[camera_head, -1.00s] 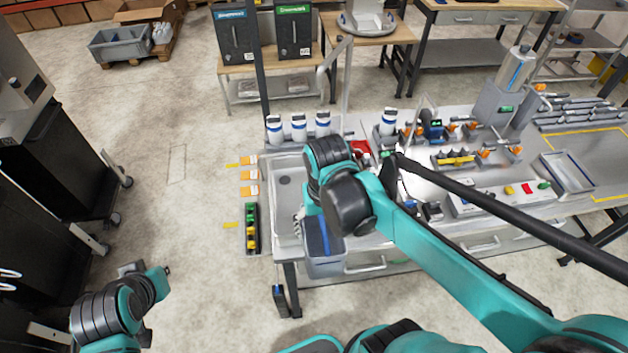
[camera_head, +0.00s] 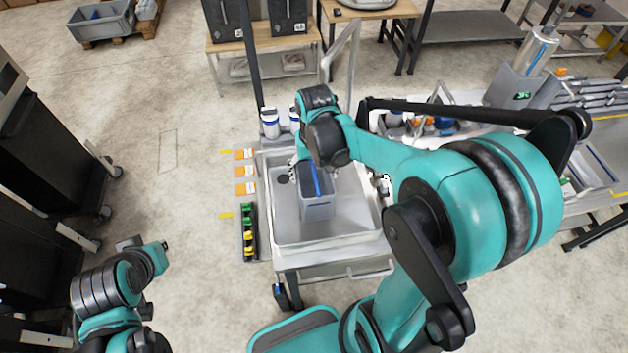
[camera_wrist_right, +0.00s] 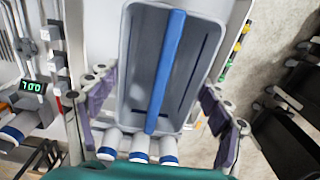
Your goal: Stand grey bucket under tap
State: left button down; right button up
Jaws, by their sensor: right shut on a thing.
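The grey bucket (camera_head: 318,208) is a deep rectangular bin with a blue bar across its top. It is upright inside the outline of the sink basin (camera_head: 283,220); I cannot tell whether it touches the bottom. My right gripper (camera_head: 313,176) reaches over it from behind, shut on its walls. In the right wrist view its fingers lie on both sides of the bucket (camera_wrist_right: 130,75), which looks empty. The tap (camera_head: 342,52) is a grey bent pipe beyond the sink, with its spout behind the bucket and my arm. My left gripper (camera_head: 163,246) hangs over the floor, its fingers unclear.
White bottles (camera_head: 270,123) stand along the sink's far edge. Orange cards (camera_head: 244,171) and a dark rack (camera_head: 248,232) line its left side. A counter crowded with fittings lies to the right, partly behind my right arm.

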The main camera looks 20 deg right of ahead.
jog(key=shift+w+d+f, duration=0.25)
jog(key=shift+w+f, duration=0.2)
jog(key=shift+w, duration=0.25)
jog(key=shift+f+b, duration=0.45)
jog(key=shift+f, duration=1.55)
jog(key=shift+f, duration=0.1)
jog(key=o, duration=1.9)
